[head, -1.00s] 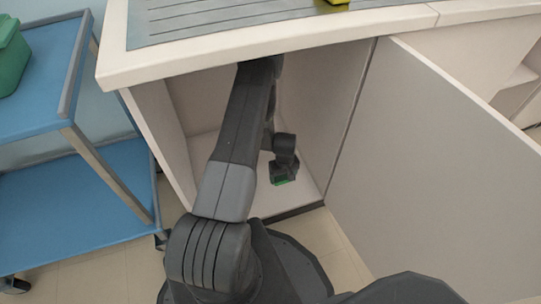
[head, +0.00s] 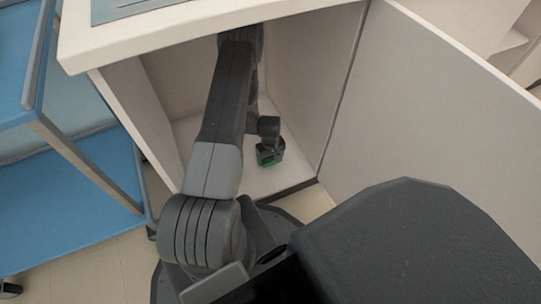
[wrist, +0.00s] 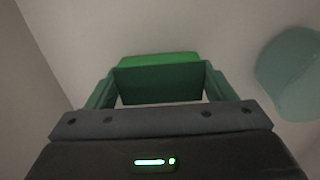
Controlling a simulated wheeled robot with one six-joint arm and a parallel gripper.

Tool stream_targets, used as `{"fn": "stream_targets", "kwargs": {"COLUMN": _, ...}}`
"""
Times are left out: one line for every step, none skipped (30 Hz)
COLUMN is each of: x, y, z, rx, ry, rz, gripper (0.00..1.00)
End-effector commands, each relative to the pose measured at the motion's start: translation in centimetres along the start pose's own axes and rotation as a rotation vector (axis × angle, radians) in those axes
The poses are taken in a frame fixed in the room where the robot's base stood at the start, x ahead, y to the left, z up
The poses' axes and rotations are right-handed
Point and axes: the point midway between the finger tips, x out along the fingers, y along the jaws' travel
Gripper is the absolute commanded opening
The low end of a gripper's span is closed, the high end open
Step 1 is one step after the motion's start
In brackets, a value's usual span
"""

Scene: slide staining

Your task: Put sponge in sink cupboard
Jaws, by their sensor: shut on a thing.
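The sink cupboard (head: 287,172) stands open under the counter, its pale door (head: 440,130) swung out to the right. My arm reaches into it. My gripper (head: 270,155) is inside, low over the cupboard floor, with a bit of green at its tip. In the wrist view my gripper (wrist: 160,88) is shut on the green sponge (wrist: 158,60), which sits between the two green fingers. Whether the sponge touches the cupboard floor is hard to tell.
A teal rounded object (wrist: 292,75) lies to the right of the sponge in the wrist view. A blue cart (head: 60,195) stands left of the cupboard. The counter edge (head: 200,28) hangs above my arm. The cupboard floor right of my gripper looks clear.

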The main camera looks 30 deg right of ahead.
Motion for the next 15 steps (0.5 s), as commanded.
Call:
{"fn": "stream_targets", "kwargs": {"x": 0.49, "y": 0.01, "z": -0.02, "rx": 0.0, "ry": 0.0, "rz": 0.0, "gripper": 0.52}}
{"fn": "stream_targets", "kwargs": {"x": 0.62, "y": 0.01, "z": -0.02, "rx": 0.0, "ry": 0.001, "rz": 0.0, "gripper": 0.52}}
{"fn": "stream_targets", "kwargs": {"x": 0.74, "y": 0.01, "z": -0.02, "rx": 0.0, "ry": 0.001, "rz": 0.0, "gripper": 0.52}}
{"fn": "stream_targets", "kwargs": {"x": 0.8, "y": 0.01, "z": -0.01, "rx": 0.0, "ry": 0.001, "rz": 0.0, "gripper": 0.52}}
{"fn": "stream_targets", "kwargs": {"x": 0.84, "y": 0.0, "z": -0.01, "rx": 0.0, "ry": 0.001, "rz": 0.0, "gripper": 0.52}}
{"fn": "stream_targets", "kwargs": {"x": 0.85, "y": 0.0, "z": -0.01, "rx": 0.0, "ry": 0.001, "rz": 0.0, "gripper": 0.52}}
{"fn": "stream_targets", "kwargs": {"x": 0.85, "y": 0.0, "z": -0.01, "rx": 0.0, "ry": 0.001, "rz": 0.0, "gripper": 0.52}}
{"fn": "stream_targets", "kwargs": {"x": 0.83, "y": 0.01, "z": -0.01, "rx": 0.0, "ry": 0.001, "rz": 0.0, "gripper": 0.52}}
{"fn": "stream_targets", "kwargs": {"x": 0.82, "y": 0.01, "z": -0.01, "rx": 0.0, "ry": 0.001, "rz": 0.0, "gripper": 0.52}}
{"fn": "stream_targets", "kwargs": {"x": 0.81, "y": 0.0, "z": -0.01, "rx": 0.0, "ry": 0.001, "rz": 0.0, "gripper": 0.52}}
{"fn": "stream_targets", "kwargs": {"x": 0.81, "y": 0.01, "z": -0.01, "rx": 0.0, "ry": 0.001, "rz": 0.0, "gripper": 0.52}}
{"fn": "stream_targets", "kwargs": {"x": 0.81, "y": 0.0, "z": -0.01, "rx": 0.0, "ry": 0.001, "rz": 0.0, "gripper": 0.52}}
{"fn": "stream_targets", "kwargs": {"x": 0.81, "y": 0.0, "z": -0.01, "rx": 0.0, "ry": 0.001, "rz": 0.0, "gripper": 0.52}}
{"fn": "stream_targets", "kwargs": {"x": 0.82, "y": 0.0, "z": -0.01, "rx": 0.0, "ry": 0.001, "rz": 0.0, "gripper": 0.52}}
{"fn": "stream_targets", "kwargs": {"x": 0.84, "y": 0.0, "z": -0.01, "rx": 0.0, "ry": 0.001, "rz": 0.0, "gripper": 0.52}}
